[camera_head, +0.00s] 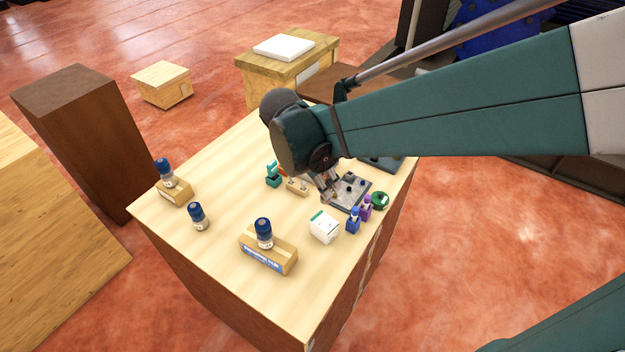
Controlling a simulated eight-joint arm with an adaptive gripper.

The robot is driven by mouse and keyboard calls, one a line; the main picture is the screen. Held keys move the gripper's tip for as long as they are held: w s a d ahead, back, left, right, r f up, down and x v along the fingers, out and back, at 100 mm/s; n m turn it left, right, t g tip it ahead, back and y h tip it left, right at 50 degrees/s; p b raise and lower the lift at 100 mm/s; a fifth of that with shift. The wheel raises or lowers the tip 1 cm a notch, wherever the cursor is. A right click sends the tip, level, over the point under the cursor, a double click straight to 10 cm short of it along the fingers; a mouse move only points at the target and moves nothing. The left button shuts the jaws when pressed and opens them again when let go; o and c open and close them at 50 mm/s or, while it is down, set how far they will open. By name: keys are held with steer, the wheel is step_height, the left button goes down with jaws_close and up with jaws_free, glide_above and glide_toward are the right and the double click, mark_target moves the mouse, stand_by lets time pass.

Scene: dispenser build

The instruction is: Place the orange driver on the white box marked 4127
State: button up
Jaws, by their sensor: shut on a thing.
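A small white box (324,228) with green markings stands on the wooden table (225,180), near its right edge; its number is too small to read. My gripper (331,193) is above the grey tray (346,200), behind the white box and apart from it. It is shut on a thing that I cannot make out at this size. I cannot clearly identify the orange driver; a small orange patch shows beside my wrist, partly hidden.
Blue and purple bottles (353,221) and a green round item (380,200) stand right of the white box. A teal item (273,174) and a pegged wooden block (297,187) are near my gripper.

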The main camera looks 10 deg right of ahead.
steer(key=shift+f, duration=0.15)
glide_above(324, 221)
steer(key=shift+f, duration=2.75)
steer(key=shift+f, duration=2.1)
steer(key=shift+f+b, duration=0.2)
steer(key=shift+b, duration=0.1)
steer(key=o, duration=0.9)
steer(key=shift+o, duration=0.2)
steer(key=shift+r, duration=0.25)
steer(key=v, duration=1.2)
steer(key=shift+p, duration=0.35)
